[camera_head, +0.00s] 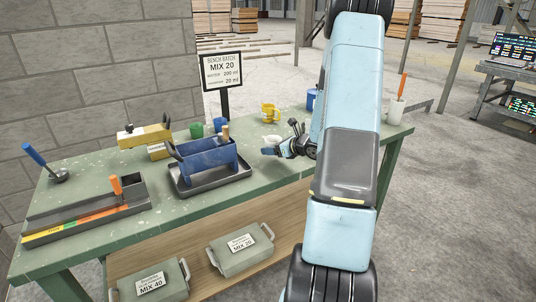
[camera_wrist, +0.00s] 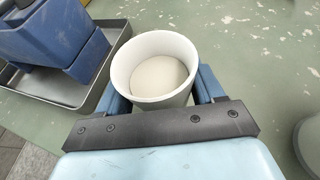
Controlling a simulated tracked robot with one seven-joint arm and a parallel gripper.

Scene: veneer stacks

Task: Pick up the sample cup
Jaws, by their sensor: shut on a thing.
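A white round cup (camera_wrist: 152,97) is between the blue fingers of my gripper (camera_wrist: 163,92) in the wrist view. My gripper is shut on it, one finger at each side. The cup's mouth faces the wrist camera, and its inside shows a pale, smooth disc; I cannot tell whether that is its bottom or a content. In the head view the white cup (camera_head: 272,140) shows small at my gripper (camera_head: 272,150), low over the green bench (camera_head: 260,182). I cannot tell whether its base touches the bench.
A blue caddy (camera_head: 207,165) in a dark tray (camera_head: 212,187) stands left of my gripper. A yellow mug (camera_head: 270,113) and a green cup (camera_head: 196,130) are behind. A sign (camera_head: 222,71) reads MIX 20. A white container (camera_head: 394,111) stands at the right end.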

